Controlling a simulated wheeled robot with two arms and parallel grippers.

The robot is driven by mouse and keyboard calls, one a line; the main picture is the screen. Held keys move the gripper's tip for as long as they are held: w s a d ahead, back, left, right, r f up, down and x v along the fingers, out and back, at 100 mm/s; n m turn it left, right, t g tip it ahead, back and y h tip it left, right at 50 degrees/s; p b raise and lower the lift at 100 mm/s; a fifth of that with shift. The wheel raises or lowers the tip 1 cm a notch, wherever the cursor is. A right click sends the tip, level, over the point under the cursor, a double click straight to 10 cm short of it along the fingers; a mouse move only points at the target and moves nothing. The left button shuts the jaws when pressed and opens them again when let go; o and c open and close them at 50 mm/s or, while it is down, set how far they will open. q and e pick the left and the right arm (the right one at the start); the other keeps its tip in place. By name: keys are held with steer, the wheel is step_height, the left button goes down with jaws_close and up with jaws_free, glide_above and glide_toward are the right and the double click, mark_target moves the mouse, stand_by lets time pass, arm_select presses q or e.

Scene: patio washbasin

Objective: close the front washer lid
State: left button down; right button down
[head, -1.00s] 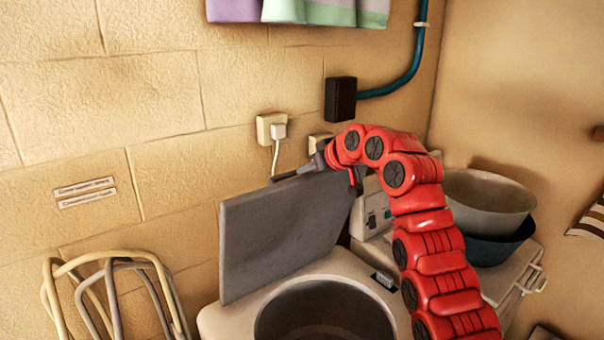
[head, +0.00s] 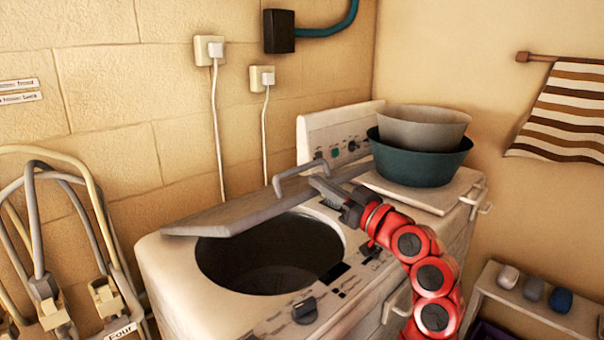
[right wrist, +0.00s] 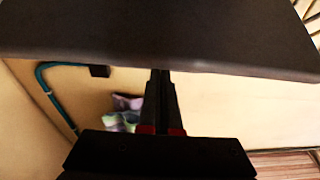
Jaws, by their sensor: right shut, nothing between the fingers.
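The front washer lid is a flat grey slab (head: 235,208) hinged at the back of the washer (head: 180,280). It tilts low over the round dark tub opening (head: 270,262), which is still largely uncovered at the front. My left gripper is not in view.
A grey basin (head: 420,128) nested in a teal one (head: 420,163) stands on the washer's right part. A control panel (head: 345,140) rises behind. Hoses and pegs (head: 40,260) are at left. A low shelf (head: 530,305) stands at right. A dark box (head: 278,30) is on the wall.

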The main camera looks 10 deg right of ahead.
steer(key=s+f+b, duration=0.1)
steer(key=f+b, duration=0.2)
steer(key=f, duration=0.2)
steer(key=s+d+f+b, duration=0.1)
steer(key=f+b, duration=0.2)
steer(key=f, duration=0.2)
steer(key=s+d+f+b, duration=0.1)
steer(key=s+f+b, duration=0.1)
steer(key=f, duration=0.3)
steer(key=shift+d+f+b, duration=0.25)
steer(key=shift+b, duration=0.6)
steer(key=shift+r, duration=0.1)
